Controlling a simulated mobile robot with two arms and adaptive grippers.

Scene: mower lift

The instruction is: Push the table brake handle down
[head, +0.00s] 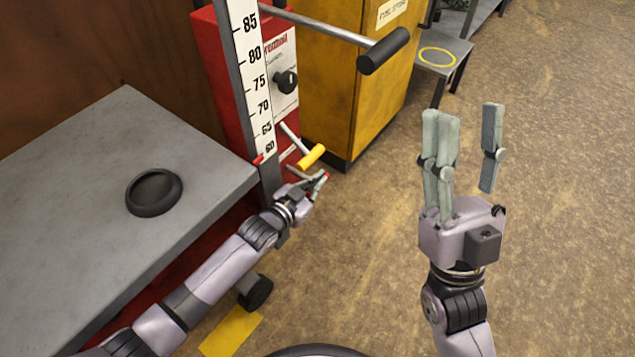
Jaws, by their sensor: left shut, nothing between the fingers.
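A lever with a yellow grip (312,156), which looks like the brake handle, sticks out from the red lift column (216,70) beside the number scale. My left gripper (320,180) is shut just below the yellow grip, close to it; I cannot tell whether they touch. Nothing shows between its fingers. My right gripper (466,112) is open and empty, fingers pointing up the picture, over the floor well right of the lever.
The grey lift table (70,200) fills the left, with a black ring-shaped dish (154,192) on it. A bar with a black grip (383,50) juts out above the lever. A yellow cabinet (340,90) stands behind. Open floor lies right.

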